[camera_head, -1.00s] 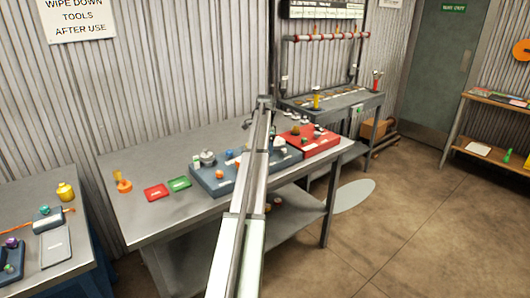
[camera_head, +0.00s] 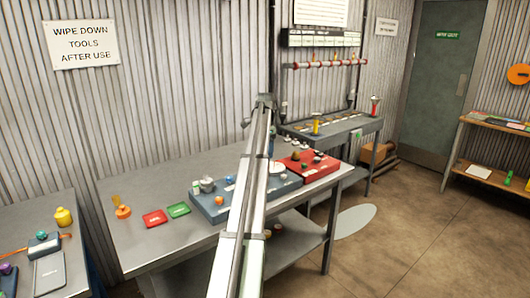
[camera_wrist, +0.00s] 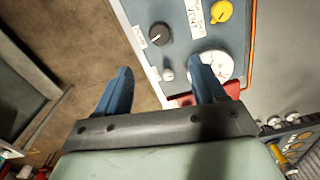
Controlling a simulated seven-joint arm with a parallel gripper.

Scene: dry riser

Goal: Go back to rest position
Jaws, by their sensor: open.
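My gripper (camera_wrist: 162,88) shows in the wrist view with its two blue fingers spread apart and nothing between them. One finger overlaps the edge of a panel (camera_wrist: 168,73) with a black knob (camera_wrist: 159,34), a yellow knob (camera_wrist: 221,11) and a round white dial (camera_wrist: 222,65); I cannot tell the distance between them. In the head view my arm reaches up across the middle of the workbench, and the fingers cannot be made out there.
The workbench (camera_head: 140,245) carries a blue-grey box (camera_head: 207,205), a red box (camera_head: 322,170), a red card (camera_head: 155,218), a green card (camera_head: 178,210) and an orange item (camera_head: 122,211). Another table (camera_head: 85,262) is at left. Open floor (camera_head: 400,230) lies right.

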